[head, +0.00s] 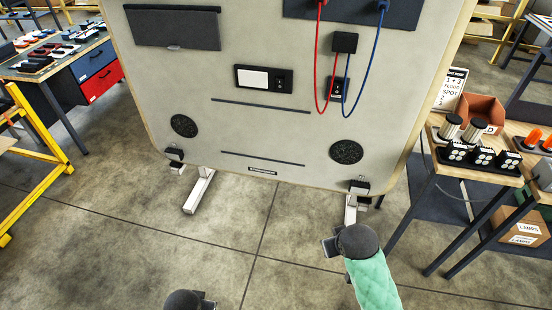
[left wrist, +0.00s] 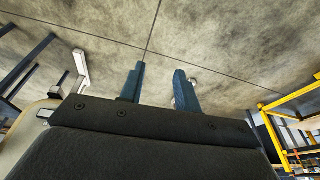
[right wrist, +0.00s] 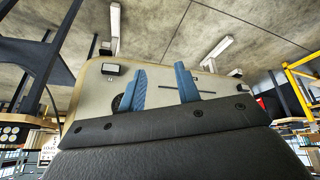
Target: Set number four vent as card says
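A large pale panel (head: 270,130) stands upright on white feet ahead of me. Two round dark mesh discs, possibly vents, sit low on it, one at left (head: 184,125) and one at right (head: 346,151). I see no readable number on either. A white card (head: 450,90) at right reads "1 + 3 FLOOD SPOT" with a 2 below; the rest is too small. My right gripper (right wrist: 162,78) is open and empty; in the head view it is below the panel's lower right corner. My left gripper (left wrist: 160,85) is open and empty, low at the bottom edge.
A wooden bench (head: 440,140) at right holds lamps and an orange bin (head: 482,112). A yellow frame (head: 40,130) stands at left. The floor between is clear.

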